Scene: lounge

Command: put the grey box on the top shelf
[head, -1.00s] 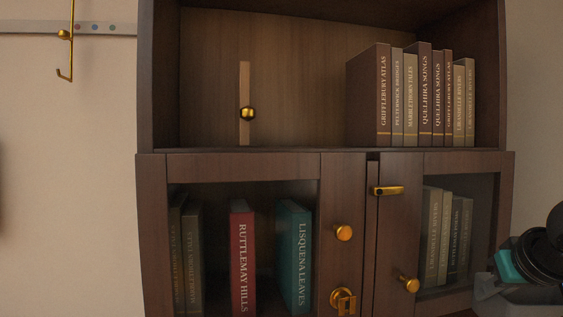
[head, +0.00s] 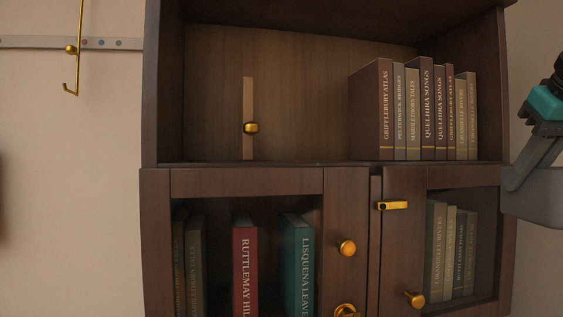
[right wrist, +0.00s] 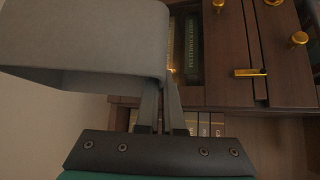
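The grey box (head: 535,198) is at the right edge of the head view, partly cut off, in front of the cabinet's right side. My right gripper (head: 523,168) comes down from the upper right and is shut on the box. In the right wrist view the grey box (right wrist: 90,40) fills the upper left, with the gripper's fingers (right wrist: 165,95) at its edge. The top shelf (head: 300,161) is the open upper compartment of the dark wooden cabinet. My left gripper is not in view.
Several upright books (head: 412,112) fill the right part of the top shelf. A thin wooden strip with a brass knob (head: 251,128) stands left of centre. Bare room lies between them. Below are glazed doors with a brass latch (head: 392,205) and knobs. A brass hook (head: 72,50) hangs left.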

